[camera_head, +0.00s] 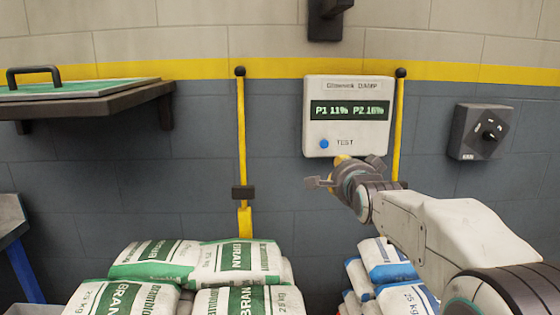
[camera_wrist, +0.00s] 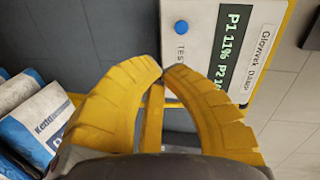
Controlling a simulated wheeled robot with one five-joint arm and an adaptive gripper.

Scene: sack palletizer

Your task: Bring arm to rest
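My arm reaches in from the lower right of the head view. My gripper (camera_head: 343,160) is just below the white wall panel (camera_head: 348,89), near its lower edge. In the wrist view, the yellow fingers of my gripper (camera_wrist: 163,71) curve together with their tips meeting or nearly so. Nothing shows between them. The panel has a blue button (camera_head: 323,144) beside the word TEST and a display (camera_head: 350,111) reading P1 11% and P2 16%. In the wrist view, the blue button (camera_wrist: 181,27) is beyond the fingertips, apart from them.
Green-and-white bran sacks (camera_head: 240,262) are stacked at bottom centre. Blue-and-white sacks (camera_head: 388,262) lie below my arm. Yellow posts (camera_head: 241,130) flank the panel. A dark rotary switch box (camera_head: 478,132) is at right. A shelf (camera_head: 95,103) juts out at left.

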